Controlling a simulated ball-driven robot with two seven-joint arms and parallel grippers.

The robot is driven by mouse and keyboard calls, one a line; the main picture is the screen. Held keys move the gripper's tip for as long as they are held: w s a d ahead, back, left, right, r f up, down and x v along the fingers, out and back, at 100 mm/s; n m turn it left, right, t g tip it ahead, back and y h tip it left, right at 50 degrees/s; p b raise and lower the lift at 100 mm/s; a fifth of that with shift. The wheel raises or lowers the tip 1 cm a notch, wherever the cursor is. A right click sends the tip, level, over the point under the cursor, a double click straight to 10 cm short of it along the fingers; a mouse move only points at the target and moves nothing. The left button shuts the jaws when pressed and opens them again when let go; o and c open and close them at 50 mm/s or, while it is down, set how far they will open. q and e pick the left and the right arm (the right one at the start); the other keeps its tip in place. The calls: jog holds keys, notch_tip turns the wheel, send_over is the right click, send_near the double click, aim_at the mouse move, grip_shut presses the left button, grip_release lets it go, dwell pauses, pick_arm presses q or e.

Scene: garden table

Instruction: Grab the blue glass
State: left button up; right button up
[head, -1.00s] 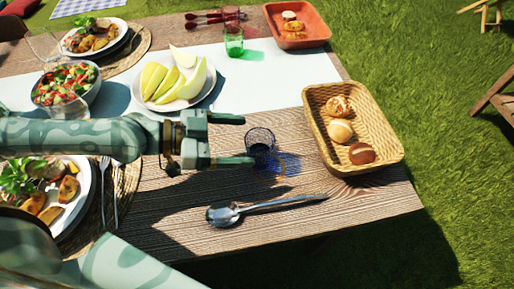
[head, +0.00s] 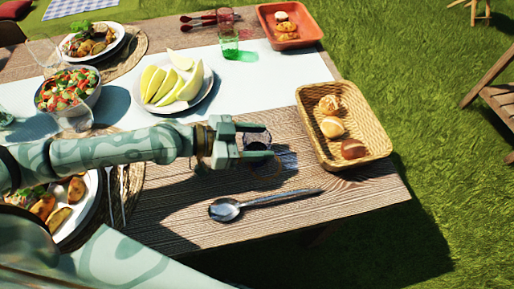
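The blue glass (head: 257,141) is a small, dark, see-through tumbler on the wooden table, near its right end. My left gripper (head: 266,142) reaches in from the left with one finger on the far side of the glass and one on the near side. The fingers look closed against it, and the near finger hides its lower part. The glass looks upright, and its bluish shadow falls on the wood just to the right. My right gripper is not in view.
A wicker basket with rolls (head: 374,150) stands close on the right. A large spoon (head: 227,209) lies in front. A plate of melon slices (head: 205,101) and a green glass (head: 229,45) are behind. The table's front and right edges drop to grass.

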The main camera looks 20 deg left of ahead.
pick_arm(q)
jog(key=shift+r, duration=0.1)
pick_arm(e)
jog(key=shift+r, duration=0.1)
